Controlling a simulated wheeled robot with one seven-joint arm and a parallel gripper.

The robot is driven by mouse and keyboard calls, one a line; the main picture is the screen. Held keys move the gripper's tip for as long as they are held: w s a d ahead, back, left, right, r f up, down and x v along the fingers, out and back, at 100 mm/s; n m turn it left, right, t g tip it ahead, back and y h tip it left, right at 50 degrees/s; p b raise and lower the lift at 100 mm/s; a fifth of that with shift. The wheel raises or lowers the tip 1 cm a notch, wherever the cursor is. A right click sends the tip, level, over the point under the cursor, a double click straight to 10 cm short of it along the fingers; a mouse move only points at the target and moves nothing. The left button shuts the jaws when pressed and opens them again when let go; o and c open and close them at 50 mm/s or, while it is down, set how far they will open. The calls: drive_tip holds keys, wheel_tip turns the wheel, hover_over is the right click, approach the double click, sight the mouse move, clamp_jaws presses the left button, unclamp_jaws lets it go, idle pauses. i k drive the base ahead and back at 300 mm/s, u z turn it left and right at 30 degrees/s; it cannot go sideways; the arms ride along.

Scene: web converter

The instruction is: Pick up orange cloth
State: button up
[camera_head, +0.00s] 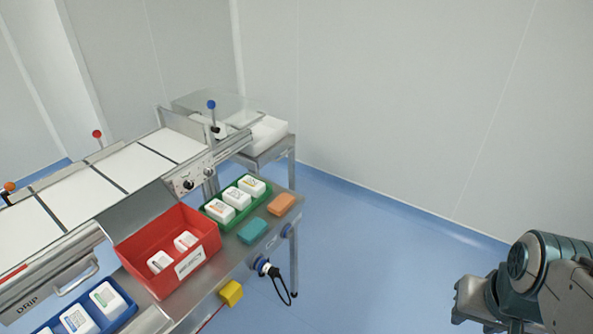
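The orange cloth (282,204) is a small folded block. It lies flat near the right end of the metal side shelf (229,256), just right of the green tray. A teal cloth (252,231) of similar shape lies in front and to the left of it, apart from it. My arm shows at the lower right, far from the shelf with open floor between.
The green tray (222,226) holds several white boxes. A red bin (140,244) and a blue tray (124,315) stand further left. Behind is the converter with a knob panel (189,184). A yellow block (231,293) and black cable (281,287) hang at the shelf's front. The blue floor (370,260) is clear.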

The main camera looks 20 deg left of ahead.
sight(279, 205)
drive_tip(key=u, duration=0.65)
drive_tip(key=i, duration=1.15)
drive_tip(key=u, duration=1.35)
drive_tip(key=i, duration=0.5)
drive_tip(key=u, duration=0.45)
